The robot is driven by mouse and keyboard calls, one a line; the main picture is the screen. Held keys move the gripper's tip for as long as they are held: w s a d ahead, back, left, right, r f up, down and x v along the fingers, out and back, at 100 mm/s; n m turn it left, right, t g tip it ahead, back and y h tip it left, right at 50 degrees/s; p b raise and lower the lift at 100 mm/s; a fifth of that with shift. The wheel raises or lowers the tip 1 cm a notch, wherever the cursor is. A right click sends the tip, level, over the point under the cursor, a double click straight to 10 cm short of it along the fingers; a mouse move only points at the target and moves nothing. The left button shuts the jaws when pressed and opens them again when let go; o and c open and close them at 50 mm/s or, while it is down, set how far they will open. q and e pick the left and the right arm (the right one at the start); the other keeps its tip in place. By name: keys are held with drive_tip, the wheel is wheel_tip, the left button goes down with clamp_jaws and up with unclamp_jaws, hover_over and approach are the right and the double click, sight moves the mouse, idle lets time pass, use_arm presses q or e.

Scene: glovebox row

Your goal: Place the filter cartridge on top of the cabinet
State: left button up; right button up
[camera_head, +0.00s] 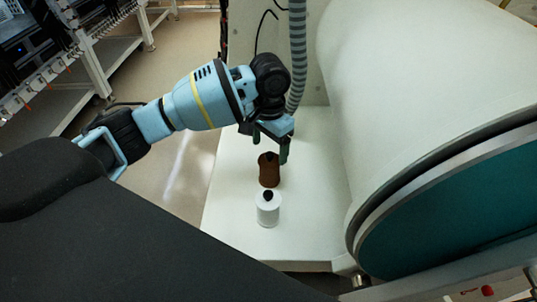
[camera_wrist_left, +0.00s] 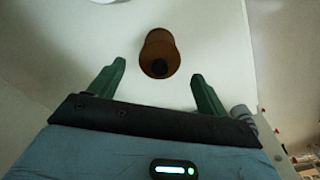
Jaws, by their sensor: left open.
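A brown, waisted cylinder with a dark top (camera_head: 269,172) stands upright on a white surface (camera_head: 315,215). A white cylinder with a black knob (camera_head: 268,212) stands just in front of it. I cannot tell for certain which is the filter cartridge, or whether the white surface is the cabinet top. My left gripper (camera_head: 271,144) is open and empty, just behind the brown cylinder. In the left wrist view the brown cylinder (camera_wrist_left: 160,50) shows beyond and between the green fingers (camera_wrist_left: 158,70), apart from both. My right gripper is not in view.
A large white glovebox drum (camera_head: 420,90) with a teal round end (camera_head: 460,210) bounds the right side. A grey ribbed hose (camera_head: 298,50) hangs behind my left gripper. Metal racks (camera_head: 95,60) stand at far left. The white surface is clear around both cylinders.

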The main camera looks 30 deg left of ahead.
use_arm(q)
wheel_tip(320, 180, up, 8)
